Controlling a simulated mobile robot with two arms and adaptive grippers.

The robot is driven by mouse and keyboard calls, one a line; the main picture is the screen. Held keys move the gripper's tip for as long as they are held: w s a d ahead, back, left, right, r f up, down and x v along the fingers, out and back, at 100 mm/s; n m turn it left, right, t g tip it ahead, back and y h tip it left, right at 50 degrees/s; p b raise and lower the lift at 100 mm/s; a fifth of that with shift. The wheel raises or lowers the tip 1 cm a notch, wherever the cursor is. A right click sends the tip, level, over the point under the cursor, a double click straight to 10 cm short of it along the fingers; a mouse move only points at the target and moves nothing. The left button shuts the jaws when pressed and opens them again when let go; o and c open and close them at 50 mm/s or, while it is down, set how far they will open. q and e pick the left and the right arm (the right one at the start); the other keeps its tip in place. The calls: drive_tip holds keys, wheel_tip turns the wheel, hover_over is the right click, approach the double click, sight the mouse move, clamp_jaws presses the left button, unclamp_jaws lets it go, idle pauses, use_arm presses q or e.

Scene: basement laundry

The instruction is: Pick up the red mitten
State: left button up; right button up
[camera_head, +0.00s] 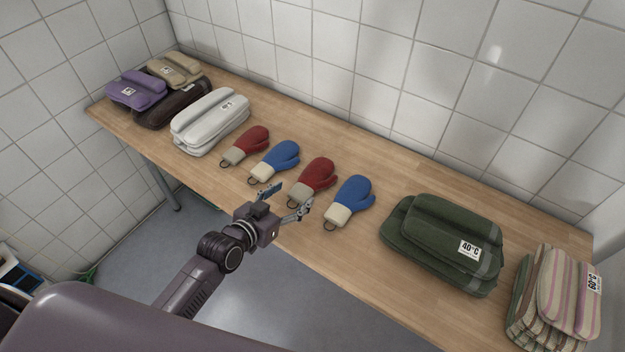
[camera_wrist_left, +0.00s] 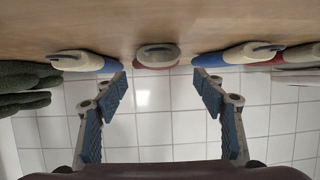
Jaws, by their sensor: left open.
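Two red mittens with grey-beige cuffs and dark loops lie on the wooden table in the head view. One red mitten (camera_head: 249,144) is left of the middle; the other red mitten (camera_head: 316,177) lies between two blue mittens. My left gripper (camera_head: 291,197) is open and empty at the table's front edge, just short of the second red mitten's cuff. In the left wrist view, that red mitten (camera_wrist_left: 154,64) sits at top centre, cuff towards me, beyond the gap between the open fingers (camera_wrist_left: 159,83). My right gripper is not in view.
Blue mittens (camera_head: 279,157) (camera_head: 354,196) flank the nearer red one closely. A white folded stack (camera_head: 210,121) and purple, tan and dark brown stacks stand left. A green stack (camera_head: 440,245) and a striped stack (camera_head: 560,295) stand right. A tiled wall backs the table (camera_head: 300,245).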

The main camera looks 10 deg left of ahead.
sight(301, 190)
use_arm(q)
drive_tip(key=shift+f+x, duration=0.2)
drive_tip(key=shift+x, duration=1.2)
drive_tip(key=shift+f+x, duration=0.2)
drive_tip(key=shift+x, duration=1.2)
drive_tip(key=shift+s+a, duration=0.1)
drive_tip(key=shift+s, duration=0.15)
drive_tip(key=shift+c, duration=0.5)
drive_tip(key=c, duration=1)
drive_tip(key=shift+r, duration=0.1)
drive_tip(key=shift+c, duration=0.7)
